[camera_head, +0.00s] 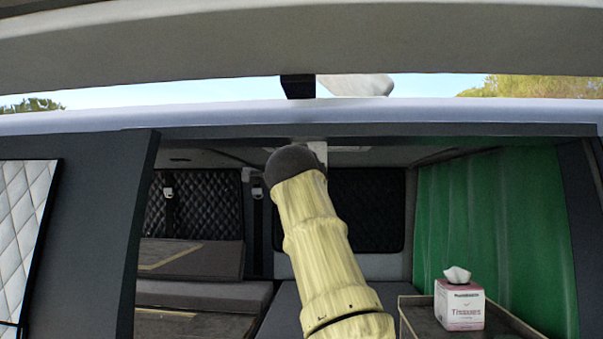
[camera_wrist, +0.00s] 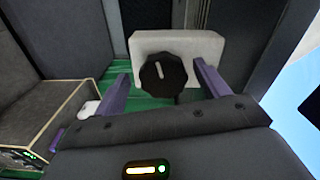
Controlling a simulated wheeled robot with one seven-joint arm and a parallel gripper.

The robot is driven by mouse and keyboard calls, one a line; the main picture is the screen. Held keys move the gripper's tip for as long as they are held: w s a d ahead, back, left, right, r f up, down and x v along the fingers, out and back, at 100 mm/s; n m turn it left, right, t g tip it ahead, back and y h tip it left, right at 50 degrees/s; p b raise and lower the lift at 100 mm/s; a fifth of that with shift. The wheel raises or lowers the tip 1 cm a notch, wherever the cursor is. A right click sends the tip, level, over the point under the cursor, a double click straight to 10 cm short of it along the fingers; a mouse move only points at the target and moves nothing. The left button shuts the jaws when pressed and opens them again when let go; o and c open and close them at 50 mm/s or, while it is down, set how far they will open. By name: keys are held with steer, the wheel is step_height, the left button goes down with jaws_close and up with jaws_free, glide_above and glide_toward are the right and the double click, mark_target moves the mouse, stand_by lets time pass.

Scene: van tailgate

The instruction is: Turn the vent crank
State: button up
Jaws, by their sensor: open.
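The vent crank shows in the wrist view as a black many-sided knob (camera_wrist: 163,80) with a pale mark, on the front of a white box (camera_wrist: 188,45). My gripper (camera_wrist: 161,70) is open, with one purple finger on each side of the knob. The fingers look apart from the knob, and nothing is held. How far the fingertips are from the box is hard to judge. In the head view my arm reaches up into the van opening and hides the gripper and the knob.
A tissue box (camera_head: 459,304) stands on a tray-like surface at the right, near a green curtain (camera_head: 487,220). The raised tailgate (camera_head: 300,40) spans the top. Grey benches (camera_head: 205,296) lie inside at the left. A panel with green lights (camera_wrist: 27,156) is at the wrist view's lower left.

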steer(key=s+b, duration=0.7)
steer(key=s, duration=1)
steer(key=shift+s+a, duration=0.15)
steer(key=shift+a, duration=0.05)
